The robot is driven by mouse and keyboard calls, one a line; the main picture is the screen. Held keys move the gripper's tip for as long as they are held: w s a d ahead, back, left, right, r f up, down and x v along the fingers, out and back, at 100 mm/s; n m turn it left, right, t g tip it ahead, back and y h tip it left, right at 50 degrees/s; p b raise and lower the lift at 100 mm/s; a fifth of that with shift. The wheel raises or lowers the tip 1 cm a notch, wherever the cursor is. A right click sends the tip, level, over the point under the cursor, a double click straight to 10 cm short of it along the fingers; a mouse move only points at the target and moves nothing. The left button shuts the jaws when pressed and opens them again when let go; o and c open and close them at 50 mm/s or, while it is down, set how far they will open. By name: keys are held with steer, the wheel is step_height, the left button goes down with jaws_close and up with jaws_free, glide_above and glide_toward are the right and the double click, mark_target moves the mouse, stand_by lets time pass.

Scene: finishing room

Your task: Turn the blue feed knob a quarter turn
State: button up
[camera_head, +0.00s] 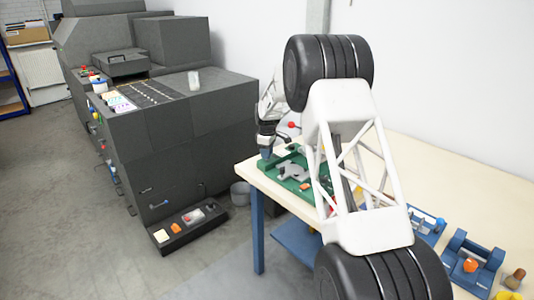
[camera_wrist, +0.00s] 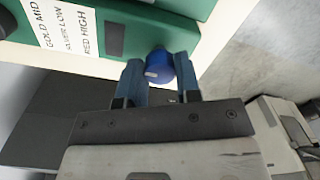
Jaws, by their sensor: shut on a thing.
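The blue feed knob (camera_wrist: 157,72) sticks out from the edge of a green machine (camera_wrist: 170,8) in the wrist view. A small pale mark shows on the knob's face. My gripper (camera_wrist: 159,62) is shut on the knob, with one blue finger on each side of it. In the head view my gripper (camera_head: 266,152) is at the left end of the green machine (camera_head: 285,170) on the table. The knob cannot be made out there, and my arm covers part of the machine.
A white label (camera_wrist: 68,22) on the machine reads gold mid, silver low, red high. The cream table (camera_head: 470,175) also bears blue fixtures (camera_head: 470,262) at the right. A grey bucket (camera_head: 240,193) stands near the table.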

steer(key=shift+m, duration=0.3)
steer(key=m, duration=0.3)
steer(key=shift+m, duration=0.4)
steer(key=m, duration=0.4)
steer(key=shift+m, duration=0.3)
steer(key=m, duration=0.4)
steer(key=shift+m, duration=2.5)
steer(key=o, duration=0.9)
